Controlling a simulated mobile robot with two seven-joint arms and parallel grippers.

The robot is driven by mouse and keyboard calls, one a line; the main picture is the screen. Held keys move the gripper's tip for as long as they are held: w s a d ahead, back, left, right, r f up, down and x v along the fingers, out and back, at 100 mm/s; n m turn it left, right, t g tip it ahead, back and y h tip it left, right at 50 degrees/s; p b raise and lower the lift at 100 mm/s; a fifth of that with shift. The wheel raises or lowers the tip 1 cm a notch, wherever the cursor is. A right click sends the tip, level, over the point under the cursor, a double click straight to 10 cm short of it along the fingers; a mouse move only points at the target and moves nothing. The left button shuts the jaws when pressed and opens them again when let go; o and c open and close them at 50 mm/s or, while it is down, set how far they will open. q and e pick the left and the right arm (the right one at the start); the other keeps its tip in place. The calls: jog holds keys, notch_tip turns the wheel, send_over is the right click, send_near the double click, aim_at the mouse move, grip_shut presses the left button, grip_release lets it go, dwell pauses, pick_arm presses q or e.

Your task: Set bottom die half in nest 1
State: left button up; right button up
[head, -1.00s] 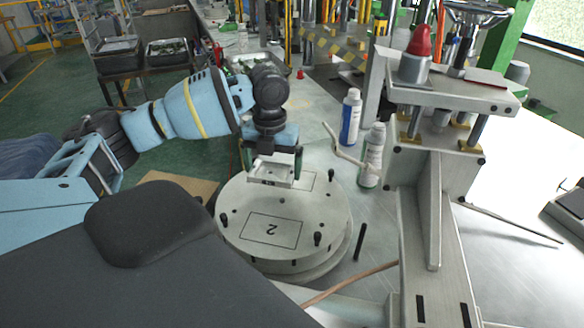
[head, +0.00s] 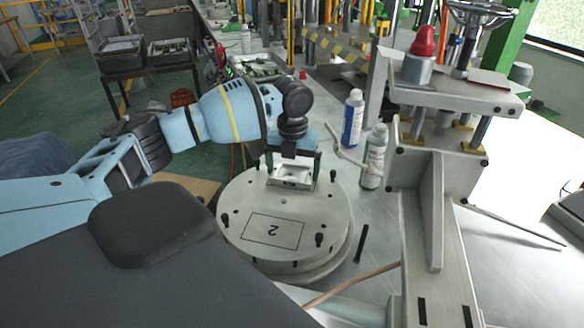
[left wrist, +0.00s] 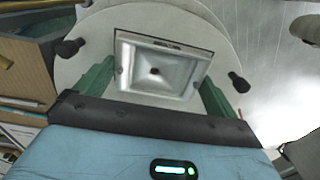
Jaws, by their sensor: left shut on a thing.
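The bottom die half (head: 292,172) is a pale metal block with a hollow in its upper face. My left gripper (head: 293,168) is shut on it, over the far part of the round turntable (head: 232,215). In the left wrist view the die half (left wrist: 160,68) shows between the green fingers (left wrist: 152,85), its hollow facing the camera. It covers the far nest outline; I cannot tell whether it touches the plate. The near nest, marked 2 (head: 272,231), is empty. My right gripper is not in view.
Dark pegs (head: 320,240) stand up from the turntable around the nests. Two bottles (head: 373,157) stand to the right, by the press frame (head: 440,150) with a red-topped part (head: 423,42). A black rod (head: 361,243) is right of the turntable.

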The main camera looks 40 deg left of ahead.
aim_at(293, 175)
pick_arm(q)
jog(key=shift+f, duration=0.15)
jog(key=o, duration=0.8)
jog(key=shift+c, duration=0.2)
notch_tip(293, 175, up, 12)
dwell(0.6)
